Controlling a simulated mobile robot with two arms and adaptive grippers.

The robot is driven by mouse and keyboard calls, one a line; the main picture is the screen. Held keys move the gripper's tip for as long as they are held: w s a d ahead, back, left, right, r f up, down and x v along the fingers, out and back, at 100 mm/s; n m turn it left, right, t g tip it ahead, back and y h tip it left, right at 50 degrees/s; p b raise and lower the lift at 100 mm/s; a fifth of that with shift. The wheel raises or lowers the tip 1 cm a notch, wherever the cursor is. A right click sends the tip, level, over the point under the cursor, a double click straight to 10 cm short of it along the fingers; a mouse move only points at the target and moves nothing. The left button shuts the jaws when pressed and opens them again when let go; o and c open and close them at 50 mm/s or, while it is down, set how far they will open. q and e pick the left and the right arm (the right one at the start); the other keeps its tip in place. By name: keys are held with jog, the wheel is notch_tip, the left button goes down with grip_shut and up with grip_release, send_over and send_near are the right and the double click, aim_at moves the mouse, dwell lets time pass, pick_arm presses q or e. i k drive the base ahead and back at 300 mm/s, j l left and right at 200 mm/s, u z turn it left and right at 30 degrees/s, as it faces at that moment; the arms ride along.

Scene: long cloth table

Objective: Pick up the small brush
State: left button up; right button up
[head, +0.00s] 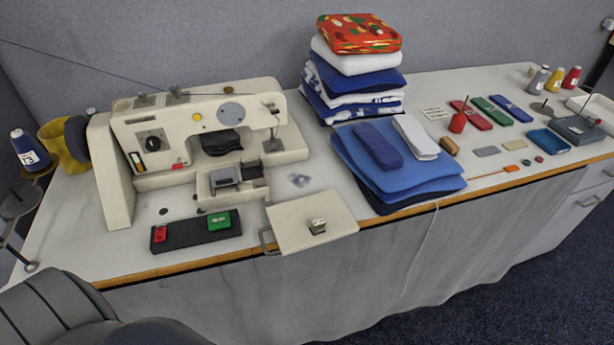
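I cannot pick out the small brush with certainty. A short brown block (449,146), which may be it, lies on the table just right of the blue folded cloth. An orange-ended thin item (513,145) lies further right near the front edge; it is too small to identify. Neither of my grippers shows in the head view.
A cream sewing machine (200,130) fills the table's left part. Folded blue cloths (385,180) lie mid-table, in front of a tall fabric stack (352,80). A red pointed holder (458,121), flat coloured cases (493,110) and thread cones (554,80) crowd the right.

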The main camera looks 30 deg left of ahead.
aim_at(446, 143)
jog(key=u, duration=0.4)
jog(key=i+l+u, duration=0.15)
jog(key=l+u, duration=0.25)
jog(key=i+l+u, duration=0.1)
jog(key=l+u, duration=0.55)
jog(key=u, duration=0.15)
jog(key=l+u, duration=0.4)
